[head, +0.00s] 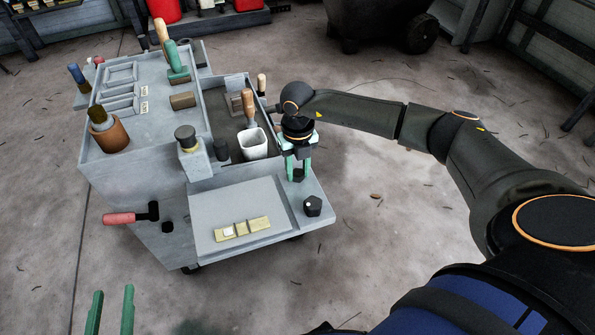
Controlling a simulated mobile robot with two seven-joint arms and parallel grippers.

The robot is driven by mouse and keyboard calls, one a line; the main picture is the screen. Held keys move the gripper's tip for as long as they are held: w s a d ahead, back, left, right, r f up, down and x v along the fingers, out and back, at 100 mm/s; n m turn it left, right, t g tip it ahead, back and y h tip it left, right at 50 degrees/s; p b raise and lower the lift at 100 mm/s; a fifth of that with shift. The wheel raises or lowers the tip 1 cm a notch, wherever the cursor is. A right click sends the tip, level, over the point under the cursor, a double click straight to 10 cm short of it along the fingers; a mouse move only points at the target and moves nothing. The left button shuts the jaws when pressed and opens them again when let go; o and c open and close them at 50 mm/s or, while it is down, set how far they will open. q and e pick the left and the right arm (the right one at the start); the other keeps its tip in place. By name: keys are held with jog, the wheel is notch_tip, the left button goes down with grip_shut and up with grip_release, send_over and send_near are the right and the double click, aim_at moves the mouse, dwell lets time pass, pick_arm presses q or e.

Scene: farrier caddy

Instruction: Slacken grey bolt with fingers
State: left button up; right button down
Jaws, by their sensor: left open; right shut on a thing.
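A dark grey bolt (298,174) stands upright at the right end of the grey caddy's (325,190) front ledge. My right gripper (298,179) points down over it, with its green fingers shut on it from both sides. The fingers and wrist hide part of the bolt, and its thread cannot be seen. My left gripper (111,308) is at the bottom left of the head view, open and empty, over the floor and apart from the caddy.
A black knob (313,206) stands on the ledge close in front of my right gripper. A white cup (253,143) and wooden-handled tools are in the tray to its left. The floor to the right is clear.

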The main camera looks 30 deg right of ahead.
dwell(0.4)
jog(key=n+b, duration=0.1)
jog(key=n, duration=0.3)
jog(key=shift+n, duration=1)
jog(key=n, duration=0.3)
jog(key=shift+f+b, duration=0.1)
jog(key=shift+b, duration=0.3)
jog(key=c, duration=0.7)
grip_release()
